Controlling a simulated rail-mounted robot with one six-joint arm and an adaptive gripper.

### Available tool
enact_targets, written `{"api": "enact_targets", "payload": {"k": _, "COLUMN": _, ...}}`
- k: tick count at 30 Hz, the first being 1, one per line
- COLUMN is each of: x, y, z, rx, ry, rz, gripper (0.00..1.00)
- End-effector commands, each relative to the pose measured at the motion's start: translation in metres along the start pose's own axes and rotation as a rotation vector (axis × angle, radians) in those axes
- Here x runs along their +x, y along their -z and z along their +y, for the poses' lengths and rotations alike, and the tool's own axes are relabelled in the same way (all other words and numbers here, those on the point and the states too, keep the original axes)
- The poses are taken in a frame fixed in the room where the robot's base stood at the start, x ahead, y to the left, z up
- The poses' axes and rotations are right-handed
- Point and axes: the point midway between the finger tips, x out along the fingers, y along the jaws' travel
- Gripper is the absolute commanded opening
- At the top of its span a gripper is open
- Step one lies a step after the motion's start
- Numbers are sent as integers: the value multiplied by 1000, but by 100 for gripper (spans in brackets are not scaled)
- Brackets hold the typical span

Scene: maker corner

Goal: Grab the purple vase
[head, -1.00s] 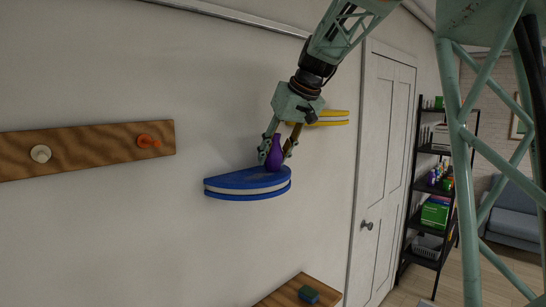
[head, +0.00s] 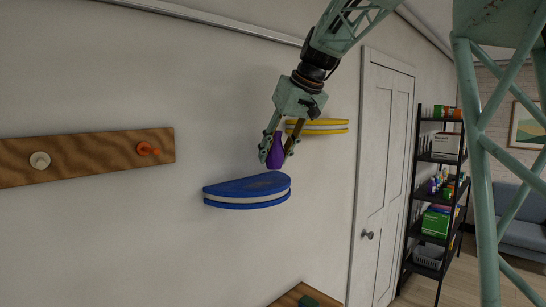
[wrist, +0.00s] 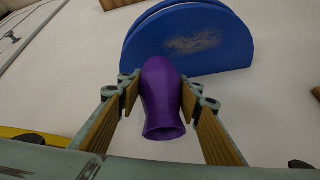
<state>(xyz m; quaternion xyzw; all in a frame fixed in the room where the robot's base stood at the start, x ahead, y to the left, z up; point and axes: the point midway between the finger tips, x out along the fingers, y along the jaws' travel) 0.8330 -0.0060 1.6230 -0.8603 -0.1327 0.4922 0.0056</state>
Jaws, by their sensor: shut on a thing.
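The purple vase (head: 275,152) is between the fingers of my gripper (head: 277,147) in the head view. My gripper is shut on it. The vase hangs a little above the blue half-round wall shelf (head: 247,188), apart from its top. In the wrist view the vase (wrist: 161,97) shows its open mouth toward the camera, with wood-faced fingers of my gripper (wrist: 161,105) on both sides. The blue shelf (wrist: 220,40) lies beyond it there, bare with a scuffed patch.
A yellow wall shelf (head: 318,127) is just behind and right of my gripper. A wooden peg board (head: 90,155) with a white and an orange peg is on the left. A white door (head: 383,170) and a black rack (head: 411,200) stand right. A wooden surface (head: 290,298) is below.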

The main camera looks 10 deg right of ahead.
Motion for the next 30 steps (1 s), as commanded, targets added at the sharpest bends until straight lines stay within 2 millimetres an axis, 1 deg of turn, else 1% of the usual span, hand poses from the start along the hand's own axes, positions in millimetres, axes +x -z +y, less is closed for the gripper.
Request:
{"api": "enact_targets", "payload": {"k": 18, "x": -46, "y": -67, "z": -20, "rx": 0, "ry": -1, "rz": 1, "gripper": 22}}
{"api": "enact_targets", "payload": {"k": 24, "x": -60, "y": -87, "z": -26, "rx": 0, "ry": -1, "rz": 1, "gripper": 22}}
{"api": "enact_targets", "payload": {"k": 30, "x": -71, "y": -101, "z": -30, "rx": 0, "ry": -1, "rz": 1, "gripper": 22}}
